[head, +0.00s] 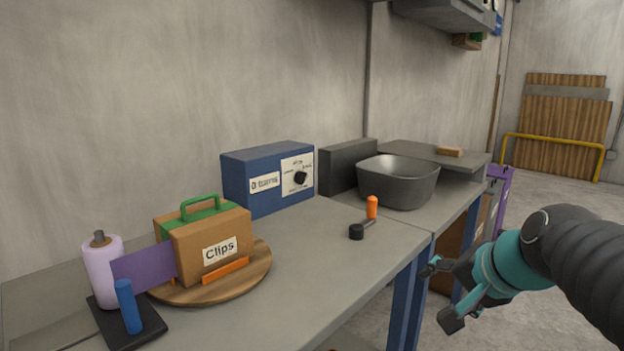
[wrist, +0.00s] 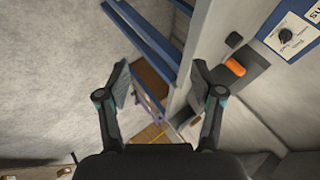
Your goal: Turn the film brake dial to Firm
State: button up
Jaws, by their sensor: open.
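The film brake dial (head: 300,178) is a black knob on a white label plate on the front of a blue box (head: 252,203). The box stands at the back of the table against the wall. The dial also shows in the wrist view (wrist: 285,36), at the upper right. The print around the knob is too small to read, so I cannot tell its setting. My gripper (head: 443,293) is open and empty. It is in front of the table's right edge, well apart from the dial. In the wrist view my gripper's fingers (wrist: 165,92) are spread with nothing between them.
A Clips box (head: 208,245) sits on a round wooden board (head: 260,272) beside a lilac roll (head: 104,272) with purple film. A grey basin (head: 398,183) stands right of the dial. An orange-handled tool (head: 372,207) lies near the table's edge.

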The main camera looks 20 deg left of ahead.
jog(key=w+a+r+m+y, duration=0.2)
jog(key=w+a+r+m, duration=0.1)
jog(key=w+a, duration=0.4)
jog(key=w+a+r+m+y, duration=0.2)
jog(key=w+a+r, duration=0.1)
jog(key=w+a, duration=0.35)
jog(key=m+t+y, duration=0.2)
jog(key=m+y, duration=0.1)
jog(key=m, duration=0.4)
send_near(304, 179)
jog(key=p+x, duration=0.4)
jog(key=x, duration=0.4)
jog(key=shift+w+a, duration=0.3)
jog(key=c, duration=1.1)
jog(key=shift+f, duration=0.1)
jog(key=shift+c, duration=0.2)
